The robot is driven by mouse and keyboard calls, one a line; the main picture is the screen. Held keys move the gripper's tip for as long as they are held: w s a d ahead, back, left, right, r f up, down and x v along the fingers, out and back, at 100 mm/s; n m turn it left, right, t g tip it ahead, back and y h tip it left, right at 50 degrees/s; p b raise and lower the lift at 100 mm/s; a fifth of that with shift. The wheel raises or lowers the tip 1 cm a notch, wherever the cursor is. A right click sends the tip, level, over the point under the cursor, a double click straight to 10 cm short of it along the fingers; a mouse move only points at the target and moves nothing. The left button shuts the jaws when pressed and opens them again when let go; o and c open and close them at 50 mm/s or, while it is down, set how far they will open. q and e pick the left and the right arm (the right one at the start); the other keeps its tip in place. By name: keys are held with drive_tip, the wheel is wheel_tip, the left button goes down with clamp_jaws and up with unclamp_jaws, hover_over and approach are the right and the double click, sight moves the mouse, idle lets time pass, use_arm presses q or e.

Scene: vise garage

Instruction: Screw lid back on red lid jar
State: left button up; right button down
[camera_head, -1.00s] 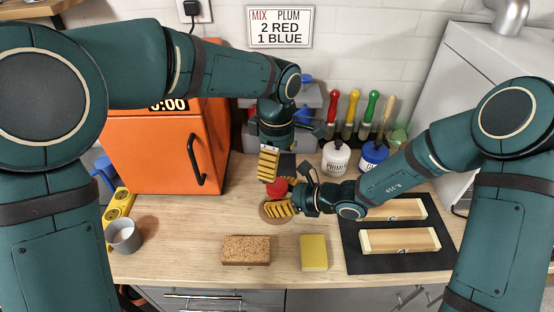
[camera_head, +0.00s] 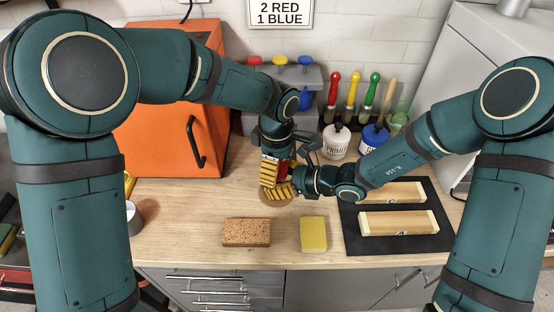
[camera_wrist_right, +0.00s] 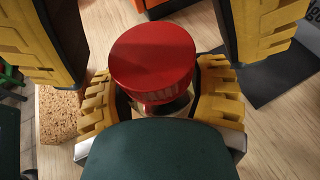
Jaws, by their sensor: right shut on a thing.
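The jar's round red lid (camera_wrist_right: 152,58) fills the middle of the right wrist view, with a narrow shiny band of the jar (camera_wrist_right: 168,106) under it. In the head view only a red patch of the lid (camera_head: 282,169) shows between the grippers. My right gripper (camera_head: 282,190) is shut on the jar from the right, its yellow fingers on both sides below the lid. My left gripper (camera_head: 274,176) comes from above, open, with its yellow fingers spread on either side of the lid and apart from it. The jar's lower part is hidden.
A round cork mat (camera_head: 266,196) lies under the jar. A cork block (camera_head: 246,232) and a yellow sponge (camera_head: 313,233) lie in front. A black mat (camera_head: 392,243) with wooden pieces is at the right.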

use_arm(q)
drive_tip(key=shift+c, duration=0.3)
drive_tip(key=c, duration=1.2)
drive_tip(key=m, duration=0.6)
drive_tip(key=shift+m, duration=0.3)
drive_tip(key=o, duration=1.2)
drive_tip(key=shift+r, duration=2.25)
